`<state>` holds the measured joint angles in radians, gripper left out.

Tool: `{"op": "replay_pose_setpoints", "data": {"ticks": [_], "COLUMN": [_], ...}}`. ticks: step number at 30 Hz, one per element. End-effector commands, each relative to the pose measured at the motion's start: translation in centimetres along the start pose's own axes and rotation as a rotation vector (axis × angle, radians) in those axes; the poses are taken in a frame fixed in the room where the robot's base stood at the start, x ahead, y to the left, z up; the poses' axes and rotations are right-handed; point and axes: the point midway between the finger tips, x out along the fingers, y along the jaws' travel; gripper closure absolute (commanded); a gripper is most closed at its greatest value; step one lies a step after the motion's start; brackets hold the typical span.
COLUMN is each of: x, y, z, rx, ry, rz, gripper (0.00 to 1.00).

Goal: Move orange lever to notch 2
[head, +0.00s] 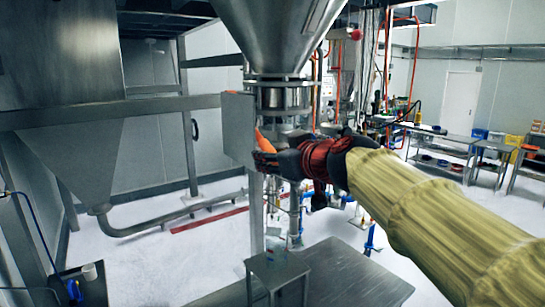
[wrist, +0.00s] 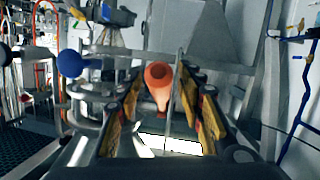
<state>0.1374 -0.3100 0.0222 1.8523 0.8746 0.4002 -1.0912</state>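The orange lever (head: 263,141) stands out beside the grey metal box below the steel hopper in the head view. In the wrist view the lever (wrist: 158,84) shows its rounded end, between the two fingers. My gripper (head: 258,158) is right at the lever in the head view, partly covering its lower part. In the wrist view my gripper (wrist: 165,82) is open, one finger on each side of the lever, with gaps visible on both sides. I cannot make out the notches or their numbers, nor which notch the lever is in.
The grey box (head: 238,129) is just left of my gripper. The steel hopper (head: 277,35) hangs above. A small metal stand (head: 277,270) and a flat platform (head: 350,275) lie below. A blue ball (wrist: 70,63) shows left of the fingers in the wrist view.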

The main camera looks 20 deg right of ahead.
Motion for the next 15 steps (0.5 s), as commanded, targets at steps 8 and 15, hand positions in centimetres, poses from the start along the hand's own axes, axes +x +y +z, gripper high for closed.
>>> {"op": "replay_pose_setpoints", "data": {"ticks": [8,15], "x": [-1.4,-6.0], "y": [0.0,0.1], "z": [-0.1,-0.1], "rx": [-0.001,-0.001], "ry": [0.002,0.003], "rz": [0.001,0.004], "gripper": [0.62,0.62]}}
